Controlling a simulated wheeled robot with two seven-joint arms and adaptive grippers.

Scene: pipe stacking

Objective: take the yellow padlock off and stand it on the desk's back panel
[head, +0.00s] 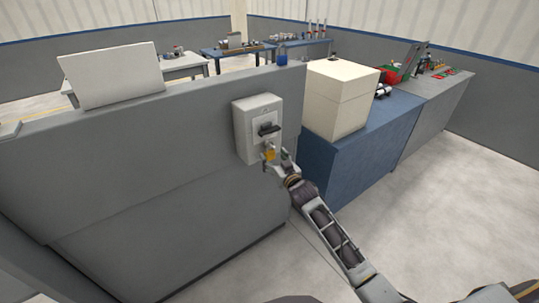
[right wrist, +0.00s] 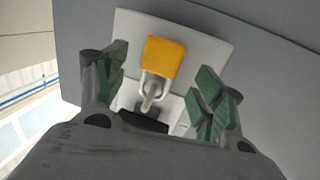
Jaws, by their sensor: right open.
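The yellow padlock (head: 270,154) hangs at the lower part of the grey switch box (head: 243,117) on the side of the grey desk. In the right wrist view the yellow padlock (right wrist: 164,62) shows its body and its grey shackle, which reaches to the dark handle (right wrist: 146,120). My right gripper (head: 276,161) is at the padlock in the head view. In the right wrist view my right gripper (right wrist: 160,80) is open, with green finger pads on both sides of the padlock and gaps between. The desk's back panel (head: 200,100) has a narrow top edge. My left gripper is not in view.
A white board (head: 113,75) rises at the left. A cream box (head: 341,98) stands on the blue cabinet (head: 350,147) to the right. The top edge between board and blue padlock looks clear.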

